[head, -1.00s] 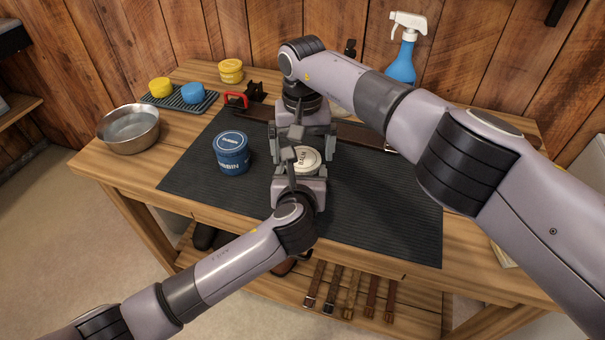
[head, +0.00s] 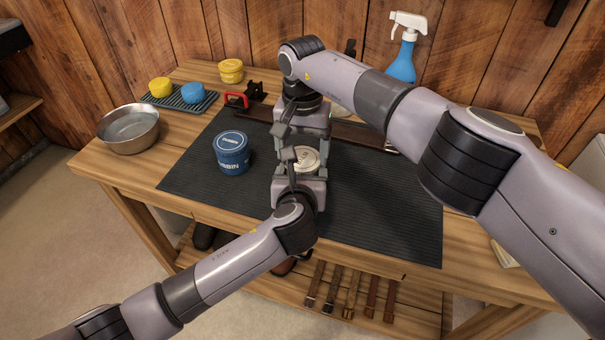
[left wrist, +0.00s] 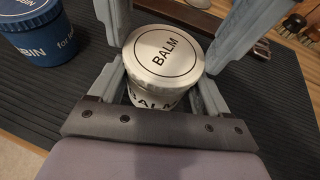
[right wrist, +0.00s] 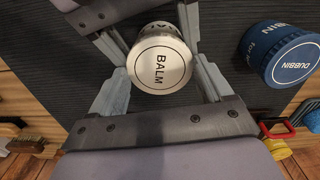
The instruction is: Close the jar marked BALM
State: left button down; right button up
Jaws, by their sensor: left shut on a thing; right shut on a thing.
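The BALM jar (left wrist: 152,102) stands on the dark mat (head: 380,205), a white jar whose pale round lid (left wrist: 163,52) sits on its top, marked BALM. The lid also shows in the head view (head: 307,159) and the right wrist view (right wrist: 158,62). My left gripper (head: 301,172) is shut on the jar's body from the near side. My right gripper (head: 302,150) reaches in from the far side and is shut on the lid, one finger on each side. Whether the lid is fully seated on its thread cannot be told.
A blue DUBBIN jar (head: 232,155) with its lid on stands left of the BALM jar. A metal bowl (head: 130,130), a rack (head: 184,101) with sponges, a yellow tin (head: 231,71) and a blue spray bottle (head: 402,62) stand farther out. The mat's right side is clear.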

jog(key=o, duration=1.1)
jog(key=shift+r, duration=0.1)
jog(key=shift+r, duration=2.2)
notch_tip(320, 180, up, 4)
jog(key=n, duration=0.3)
jog(key=shift+f, duration=0.25)
jog(key=shift+f, duration=4.05)
